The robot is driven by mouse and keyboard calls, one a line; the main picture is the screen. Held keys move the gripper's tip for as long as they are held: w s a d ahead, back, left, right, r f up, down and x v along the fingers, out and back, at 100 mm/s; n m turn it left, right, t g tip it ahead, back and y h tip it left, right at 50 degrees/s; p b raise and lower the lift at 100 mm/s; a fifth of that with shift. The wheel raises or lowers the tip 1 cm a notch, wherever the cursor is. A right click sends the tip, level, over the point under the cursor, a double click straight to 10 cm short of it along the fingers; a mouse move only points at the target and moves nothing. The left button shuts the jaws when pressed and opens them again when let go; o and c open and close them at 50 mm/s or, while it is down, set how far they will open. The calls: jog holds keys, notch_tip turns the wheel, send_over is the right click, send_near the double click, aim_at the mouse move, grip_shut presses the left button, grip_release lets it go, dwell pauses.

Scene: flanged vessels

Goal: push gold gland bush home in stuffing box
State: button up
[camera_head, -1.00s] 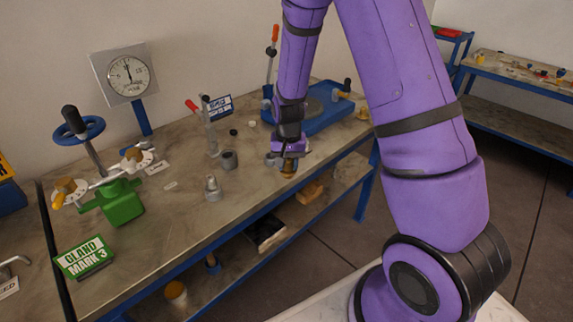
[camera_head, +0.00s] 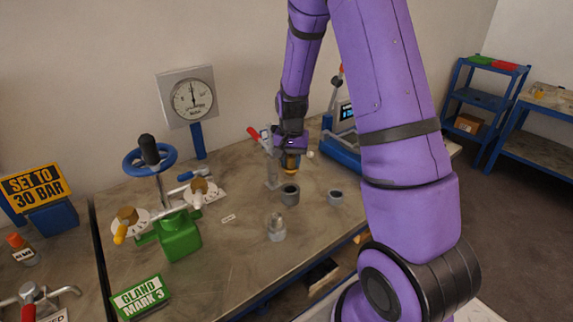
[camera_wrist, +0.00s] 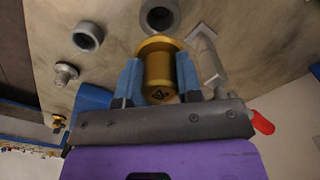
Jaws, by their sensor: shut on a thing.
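The gold gland bush (camera_head: 291,161) is gripped upright between my gripper's jaws, with its wider flange showing in the wrist view (camera_wrist: 158,68). My gripper (camera_head: 290,152) is shut on it, with a blue finger on each side in the wrist view (camera_wrist: 158,80). The bush is held above the bench, over or just behind an open-topped grey cylinder (camera_head: 290,196), which looks like the stuffing box. Its dark bore also shows ahead of the bush in the wrist view (camera_wrist: 160,14). A shorter grey ring (camera_head: 335,197) stands to its right, open and empty-looking.
A toggle clamp with a red handle (camera_head: 254,133) stands just behind left of the grey cylinder. A grey fitting (camera_head: 277,232) stands in front. A green valve body (camera_head: 180,240), gauge (camera_head: 192,100) and GLAND MARK 3 sign (camera_head: 141,297) are left. The bench's front middle is clear.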

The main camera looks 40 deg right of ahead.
aim_at(291, 156)
jog(key=shift+a, duration=0.1)
jog(key=shift+f, duration=2.5)
jog(key=shift+f, duration=1.45)
jog(key=o, duration=1.1)
notch_tip(291, 156, up, 11)
jog(key=shift+f, duration=0.1)
